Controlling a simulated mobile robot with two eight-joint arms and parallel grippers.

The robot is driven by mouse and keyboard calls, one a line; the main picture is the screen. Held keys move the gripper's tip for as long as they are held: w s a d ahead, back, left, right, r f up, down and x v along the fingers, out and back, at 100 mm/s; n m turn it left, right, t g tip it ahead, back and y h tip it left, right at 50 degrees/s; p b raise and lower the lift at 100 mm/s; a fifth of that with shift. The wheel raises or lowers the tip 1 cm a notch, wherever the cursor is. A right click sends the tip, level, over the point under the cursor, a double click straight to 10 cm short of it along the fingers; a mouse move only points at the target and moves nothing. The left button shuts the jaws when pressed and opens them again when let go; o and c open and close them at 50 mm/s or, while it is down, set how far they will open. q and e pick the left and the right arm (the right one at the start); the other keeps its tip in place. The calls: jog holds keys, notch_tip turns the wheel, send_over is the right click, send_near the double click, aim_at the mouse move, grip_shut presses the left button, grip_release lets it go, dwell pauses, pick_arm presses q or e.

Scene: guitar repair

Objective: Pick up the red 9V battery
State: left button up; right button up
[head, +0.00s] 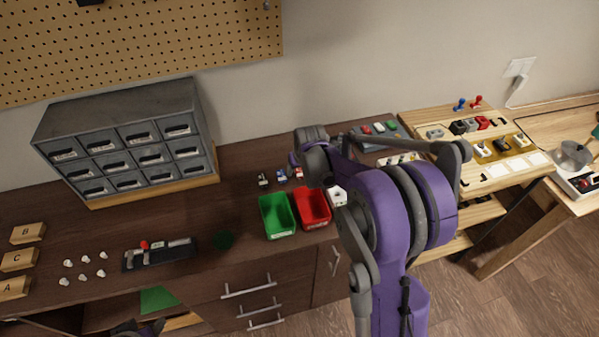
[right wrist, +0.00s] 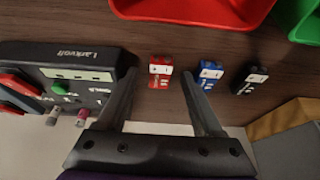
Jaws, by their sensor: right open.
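The red 9V battery (right wrist: 160,72) stands on the brown bench top in the right wrist view, with a white label band. In the head view the red battery (head: 299,173) is the rightmost of three, partly covered by my right wrist. My right gripper (right wrist: 159,78) is open and empty, its two fingertips on either side of the red battery in the picture; I cannot tell their height above it. A blue battery (right wrist: 208,74) and a black battery (right wrist: 251,79) stand to the right. A dark part of my left gripper (head: 138,329) shows at the bottom edge of the head view.
A red bin (head: 312,208) and a green bin (head: 277,216) stand beside the batteries. A dark device with knobs (right wrist: 65,75) is close left of the gripper in the right wrist view. A grey drawer cabinet (head: 125,140) stands at the back left.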

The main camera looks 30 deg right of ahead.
jog(key=shift+s, duration=0.1)
grip_shut()
jog(key=shift+r, duration=0.1)
